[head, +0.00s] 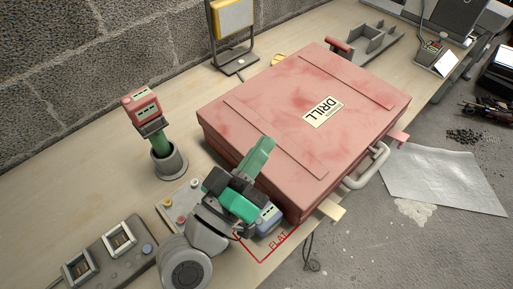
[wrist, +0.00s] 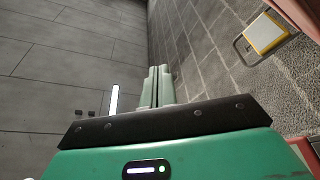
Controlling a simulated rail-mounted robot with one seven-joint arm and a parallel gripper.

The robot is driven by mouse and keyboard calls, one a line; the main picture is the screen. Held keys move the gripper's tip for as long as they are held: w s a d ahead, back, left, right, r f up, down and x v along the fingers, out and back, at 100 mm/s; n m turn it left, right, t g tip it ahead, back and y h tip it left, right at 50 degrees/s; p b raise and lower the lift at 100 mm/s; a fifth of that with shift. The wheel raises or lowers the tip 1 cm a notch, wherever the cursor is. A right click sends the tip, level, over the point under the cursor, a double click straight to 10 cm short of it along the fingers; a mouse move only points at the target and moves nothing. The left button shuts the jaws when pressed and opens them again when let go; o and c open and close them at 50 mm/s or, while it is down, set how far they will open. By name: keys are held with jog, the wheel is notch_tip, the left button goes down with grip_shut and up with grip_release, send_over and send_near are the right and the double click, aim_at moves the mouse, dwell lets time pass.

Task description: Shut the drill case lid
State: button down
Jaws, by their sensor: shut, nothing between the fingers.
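The pink drill case (head: 250,180) sits on the bench in the head view. Its lid (head: 280,105), with a "DRILL" label (head: 323,111), lies down over the base; whether it is fully seated I cannot tell. A grey handle (head: 368,168) and two protruding latch tabs, one pink (head: 398,138) and one cream (head: 332,210), show on its right-hand side. My gripper (head: 266,144) is at the case's near left, its green fingers overlapping the lid in the picture; contact is unclear. In the wrist view, my gripper's fingers (wrist: 158,85) are together and empty.
A red-topped tool (head: 142,107) stands in a grey holder left of the case. A yellow work lamp (head: 232,20) stands behind, against the block wall. A switch panel (head: 110,250) lies near left. A red "FLAT" outline (head: 262,261) marks the bench below my gripper.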

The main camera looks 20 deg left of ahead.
jog(key=shift+r, duration=0.1)
notch_tip(320, 180, up, 5)
jog(key=p, duration=0.4)
jog(key=a+f+v, duration=0.1)
jog(key=v, duration=0.9)
jog(key=shift+w+a+f+b, duration=0.3)
jog(key=shift+a+f+b, duration=0.05)
jog(key=shift+f+b, duration=0.05)
